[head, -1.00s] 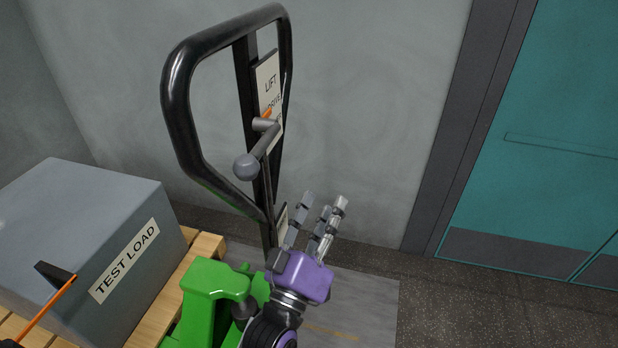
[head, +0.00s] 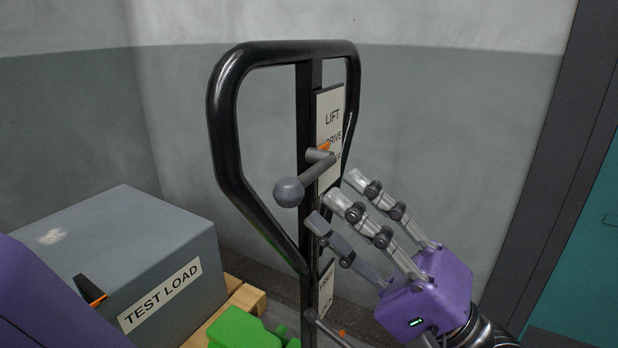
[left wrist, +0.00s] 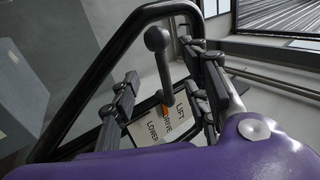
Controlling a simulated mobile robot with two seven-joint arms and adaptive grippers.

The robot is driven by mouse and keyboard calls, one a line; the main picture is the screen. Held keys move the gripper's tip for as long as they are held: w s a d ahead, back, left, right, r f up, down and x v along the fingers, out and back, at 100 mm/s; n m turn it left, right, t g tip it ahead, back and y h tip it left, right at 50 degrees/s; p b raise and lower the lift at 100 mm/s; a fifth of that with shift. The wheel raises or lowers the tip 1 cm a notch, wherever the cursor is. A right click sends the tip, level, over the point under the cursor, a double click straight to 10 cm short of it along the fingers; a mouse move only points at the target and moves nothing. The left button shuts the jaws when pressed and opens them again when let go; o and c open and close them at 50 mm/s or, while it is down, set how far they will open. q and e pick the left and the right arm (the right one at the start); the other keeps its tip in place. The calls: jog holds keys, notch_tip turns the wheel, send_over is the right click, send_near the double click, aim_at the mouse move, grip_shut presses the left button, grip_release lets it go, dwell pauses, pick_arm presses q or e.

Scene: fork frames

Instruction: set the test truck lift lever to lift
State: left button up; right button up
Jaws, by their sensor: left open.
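The lift lever (head: 305,180) is a grey rod with a round knob (head: 289,191), on the post of the black loop handle (head: 222,120). It sticks out toward me and to the left. In the left wrist view the lever (left wrist: 164,72) appears between the spread fingers. My right gripper is not in view.
A grey TEST LOAD box (head: 140,240) sits on a wooden pallet (head: 245,302) at lower left. Green truck bodywork (head: 240,328) and a second label plate (head: 326,290) are below the handle. A grey wall stands behind; a door frame is at right.

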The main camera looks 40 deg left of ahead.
aim_at(302, 180)
pick_arm(q)
jog(key=p+x, duration=0.1)
jog(key=x, duration=0.5)
jog(key=shift+a+r, duration=0.1)
jog(key=shift+c, duration=0.3)
